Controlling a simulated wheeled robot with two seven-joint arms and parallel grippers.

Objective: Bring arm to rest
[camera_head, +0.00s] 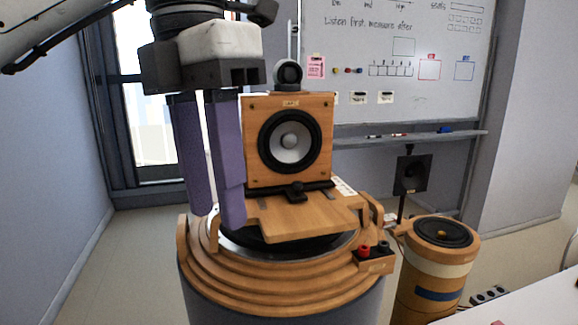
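My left gripper (215,218) hangs down from the upper left, its two purple fingers pointing at the floor. A gap shows between the fingers and nothing is held in it, so it is open. The fingertips are in front of the left side of a round wooden turntable stand (290,285) and partly hide its left edge. How far they are above the stand, or whether they touch it, I cannot tell. A wooden speaker (258,165) stands upright on the stand, right of the fingers. My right gripper is not in view.
A small round tweeter (289,73) sits on the speaker. Red and black terminals (373,251) are at the stand's right front. A wooden cylinder (437,270) with a driver on top stands at right, near a white table (535,303). A whiteboard (400,60) is behind. Floor shows at left.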

